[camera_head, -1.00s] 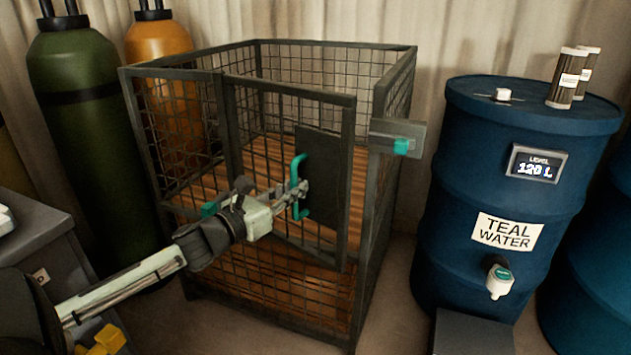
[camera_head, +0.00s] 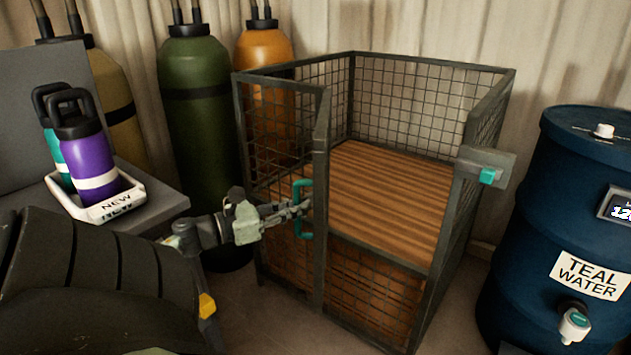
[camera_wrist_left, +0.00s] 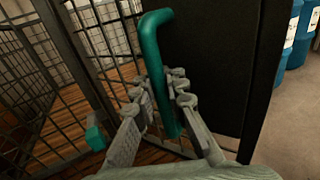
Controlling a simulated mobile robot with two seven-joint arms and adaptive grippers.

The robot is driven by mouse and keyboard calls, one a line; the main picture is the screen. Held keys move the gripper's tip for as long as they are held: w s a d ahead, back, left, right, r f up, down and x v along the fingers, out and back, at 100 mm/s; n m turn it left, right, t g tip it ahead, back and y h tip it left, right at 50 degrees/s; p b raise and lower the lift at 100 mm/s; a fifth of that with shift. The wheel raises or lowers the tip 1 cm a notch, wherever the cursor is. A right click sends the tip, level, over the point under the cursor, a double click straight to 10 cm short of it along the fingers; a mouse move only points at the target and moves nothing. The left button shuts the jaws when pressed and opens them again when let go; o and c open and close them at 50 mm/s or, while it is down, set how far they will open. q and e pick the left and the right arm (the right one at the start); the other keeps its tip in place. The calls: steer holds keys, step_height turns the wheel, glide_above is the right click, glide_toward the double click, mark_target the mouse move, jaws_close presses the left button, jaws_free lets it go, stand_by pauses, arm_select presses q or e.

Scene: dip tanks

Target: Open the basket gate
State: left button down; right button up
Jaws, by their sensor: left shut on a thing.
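The basket (camera_head: 432,262) is a dark wire-mesh cage with a wooden slat floor. My right gripper is not in view.
A latch block with a teal tab (camera_head: 487,176) sits on the right front post. A blue teal-water drum (camera_head: 545,215) stands to the right. Gas cylinders (camera_head: 195,110) stand behind left. A white tray (camera_head: 110,205) with bottles (camera_head: 88,170) is at left.

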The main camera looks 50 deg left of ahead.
arm_select(q)
steer(key=shift+s+a+f, duration=0.15)
steer(key=shift+s+a, duration=0.05)
steer(key=shift+s, duration=0.2)
steer(key=c, duration=1.5)
jaws_free()
steer(key=shift+s, duration=0.15)
steer(key=shift+c, duration=0.2)
steer(key=shift+a, duration=0.1)
